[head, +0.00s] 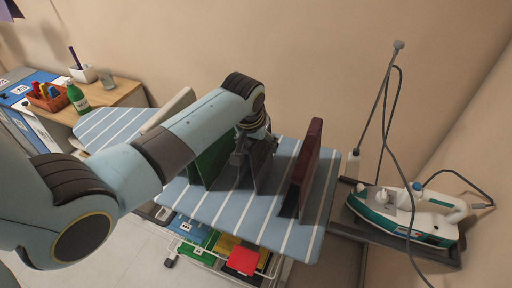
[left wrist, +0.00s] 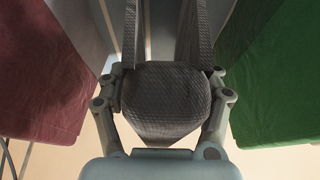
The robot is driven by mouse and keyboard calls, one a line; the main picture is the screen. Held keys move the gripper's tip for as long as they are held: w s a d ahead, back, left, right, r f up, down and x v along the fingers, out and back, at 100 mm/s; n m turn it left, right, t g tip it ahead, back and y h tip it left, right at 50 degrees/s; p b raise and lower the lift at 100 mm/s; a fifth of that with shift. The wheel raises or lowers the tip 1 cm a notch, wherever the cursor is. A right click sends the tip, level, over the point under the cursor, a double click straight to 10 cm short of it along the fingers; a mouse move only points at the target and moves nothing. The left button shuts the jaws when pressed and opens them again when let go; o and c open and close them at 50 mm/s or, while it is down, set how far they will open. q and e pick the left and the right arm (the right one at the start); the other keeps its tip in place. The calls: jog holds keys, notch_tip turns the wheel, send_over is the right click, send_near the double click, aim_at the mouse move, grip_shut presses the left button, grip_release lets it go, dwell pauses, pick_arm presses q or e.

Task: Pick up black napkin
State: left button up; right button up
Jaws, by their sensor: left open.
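The black napkin (head: 262,163) stands like a narrow tent on the striped ironing board (head: 225,208), between a green cloth and a maroon one. In the head view my arm and gripper hide part of the napkin's top and left side. My right gripper is in neither view.
The green cloth (head: 211,161) stands close on the left; it also shows in the wrist view (left wrist: 275,75). The maroon cloth (head: 309,154) stands to the right, with a bare strip of board between. A white-and-teal iron (head: 425,218) rests on a side shelf. Coloured folded cloths lie below the board.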

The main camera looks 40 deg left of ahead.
pick_arm(q)
jog(key=shift+f, duration=0.2)
jog(key=c, duration=1.3)
jog(key=shift+r, duration=0.1)
